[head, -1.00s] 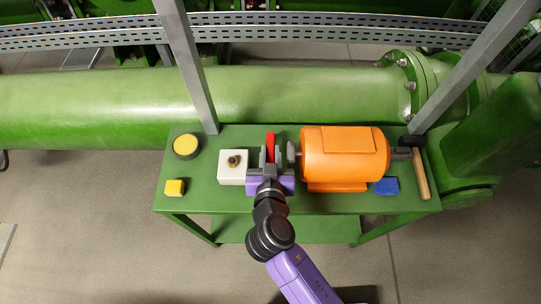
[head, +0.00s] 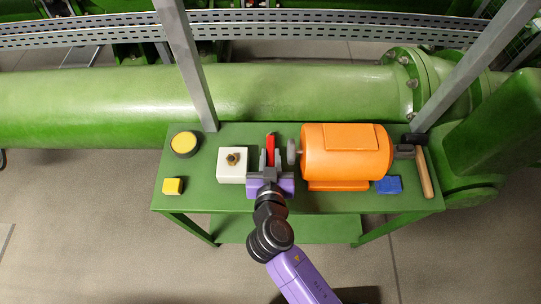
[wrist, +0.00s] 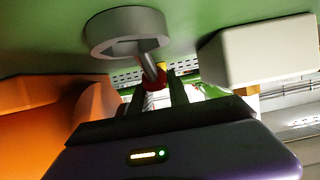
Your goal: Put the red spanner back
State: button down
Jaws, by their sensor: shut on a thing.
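The red spanner (head: 271,142) is between my gripper's fingers above the green bench, in the head view. My gripper (head: 270,157) is shut on it. In the wrist view, a grey ring-shaped head with an angular opening (wrist: 127,33) joins a grey shank that runs to a small red part between the dark fingers (wrist: 155,92). The ring is close to the green surface; I cannot tell whether it touches. Much of the handle is hidden by the fingers.
An orange motor (head: 345,155) stands close on the right. A white block with a brass fitting (head: 232,174) is close on the left. The green bench (head: 215,198) also carries a yellow round piece (head: 185,144), yellow block (head: 173,186), blue block (head: 388,185) and hammer (head: 424,172).

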jog(key=c, duration=1.3)
grip_release()
jog(key=shift+o, duration=0.2)
jog(key=shift+r+p, duration=0.55)
jog(key=shift+p, duration=0.25)
jog(key=b+v, duration=0.1)
jog(key=v, duration=1.1)
jog(key=shift+b, duration=0.4)
jog(key=s+d+f+n+g+y, duration=0.1)
jog(key=s+d+f+y, duration=0.15)
jog(key=s+d, duration=0.8)
jog(key=s+d+r+t+h, duration=0.2)
jog(key=s+d+r, duration=0.7)
jog(key=s+r, duration=0.2)
jog(key=shift+r+m, duration=0.2)
jog(key=shift+m, duration=0.1)
